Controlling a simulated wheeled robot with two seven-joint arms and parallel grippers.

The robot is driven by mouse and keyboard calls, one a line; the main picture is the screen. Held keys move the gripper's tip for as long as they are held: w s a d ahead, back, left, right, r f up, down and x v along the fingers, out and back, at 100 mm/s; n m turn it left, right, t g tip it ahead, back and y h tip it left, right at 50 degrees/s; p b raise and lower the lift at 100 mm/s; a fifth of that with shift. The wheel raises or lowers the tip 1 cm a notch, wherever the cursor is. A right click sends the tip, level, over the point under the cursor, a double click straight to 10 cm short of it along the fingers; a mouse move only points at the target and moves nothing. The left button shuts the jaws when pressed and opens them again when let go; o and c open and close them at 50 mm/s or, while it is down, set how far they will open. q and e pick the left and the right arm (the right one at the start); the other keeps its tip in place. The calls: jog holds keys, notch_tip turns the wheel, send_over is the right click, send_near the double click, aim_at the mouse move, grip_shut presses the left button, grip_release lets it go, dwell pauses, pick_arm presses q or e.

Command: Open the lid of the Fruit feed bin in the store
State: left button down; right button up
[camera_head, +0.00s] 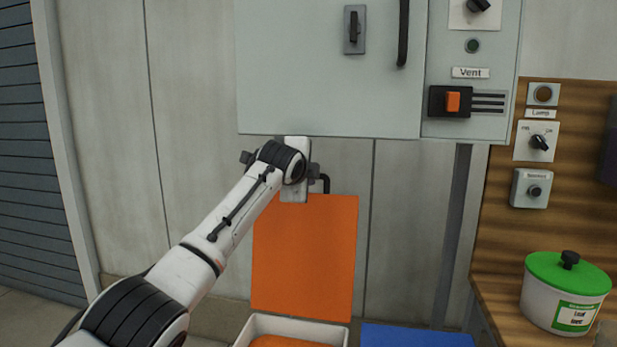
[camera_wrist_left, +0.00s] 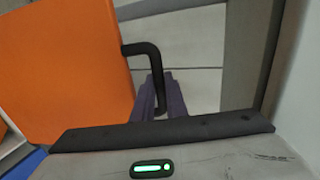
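The orange lid (camera_head: 305,255) stands raised, nearly upright, behind a white bin (camera_head: 247,330) with orange contents at the bottom of the head view. No label shows on this bin. The lid also fills the left of the left wrist view (camera_wrist_left: 65,70). Its black handle (camera_head: 326,182) is at the lid's top edge and shows clearly in the left wrist view (camera_wrist_left: 148,48). My left gripper (camera_wrist_left: 158,95) has its two fingers close on either side of the handle's bar and appears shut on it. In the head view the wrist hides the fingertips. My right gripper is not in view.
A grey cabinet (camera_head: 330,70) hangs just above my left wrist. A blue lid or surface (camera_head: 415,338) lies right of the white bin. A green-lidded pot (camera_head: 565,295) stands on the wooden bench (camera_head: 490,300) at right. A grey post (camera_head: 455,235) rises behind.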

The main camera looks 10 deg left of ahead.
pick_arm(q)
jog(key=c, duration=1.8)
grip_release()
jog(key=shift+o, duration=0.2)
jog(key=shift+s+a+r, duration=0.1)
jog(key=shift+s+r, duration=0.05)
jog(key=shift+s, duration=0.3)
jog(key=b+v, duration=0.2)
jog(key=v, duration=0.7)
jog(key=shift+s, duration=0.1)
